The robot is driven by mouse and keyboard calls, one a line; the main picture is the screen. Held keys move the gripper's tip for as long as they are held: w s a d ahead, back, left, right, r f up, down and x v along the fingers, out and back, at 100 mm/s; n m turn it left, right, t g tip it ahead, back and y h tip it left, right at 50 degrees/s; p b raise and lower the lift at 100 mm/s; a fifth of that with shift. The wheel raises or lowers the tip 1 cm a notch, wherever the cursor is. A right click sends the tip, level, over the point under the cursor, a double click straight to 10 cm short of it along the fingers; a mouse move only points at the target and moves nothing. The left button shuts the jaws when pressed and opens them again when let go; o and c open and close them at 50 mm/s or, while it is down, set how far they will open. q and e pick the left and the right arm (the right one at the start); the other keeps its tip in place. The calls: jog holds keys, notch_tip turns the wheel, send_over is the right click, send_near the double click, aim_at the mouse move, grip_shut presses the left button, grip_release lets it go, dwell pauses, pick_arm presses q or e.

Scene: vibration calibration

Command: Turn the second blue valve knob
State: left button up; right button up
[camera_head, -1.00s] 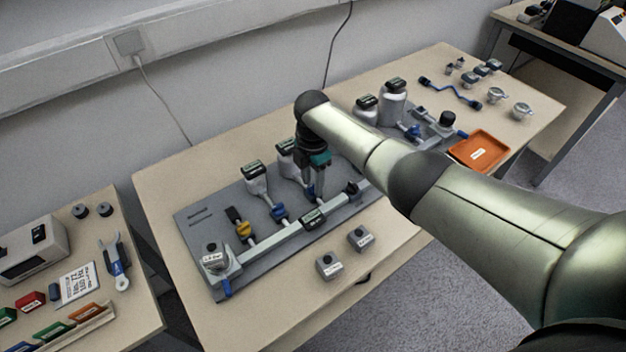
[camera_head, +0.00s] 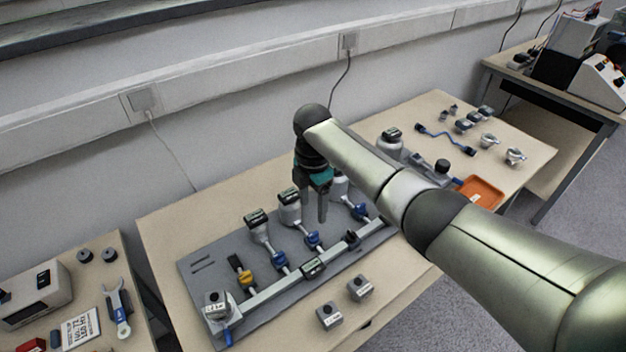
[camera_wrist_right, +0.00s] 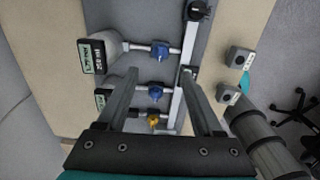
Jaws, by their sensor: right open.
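The rig on the grey board (camera_head: 215,262) has a yellow valve knob (camera_head: 246,279), then a first blue knob (camera_head: 280,262), a second blue knob (camera_head: 313,240) and a third blue knob (camera_head: 360,211) along a pale pipe. My right gripper (camera_head: 314,214) is open and empty, pointing down above the board, its fingertips just behind the second blue knob in the picture. In the right wrist view two blue knobs show: one (camera_wrist_right: 160,50) lies ahead of the fingertips (camera_wrist_right: 159,74), the other (camera_wrist_right: 155,92) between the fingers. My left gripper is out of view.
Two small grey boxes (camera_head: 360,287) sit on the table in front of the board. An orange tray (camera_head: 482,191) lies to the right.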

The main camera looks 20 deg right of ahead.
notch_tip(320, 180, up, 6)
jog(key=shift+f+p, duration=0.2)
jog(key=shift+p, duration=0.2)
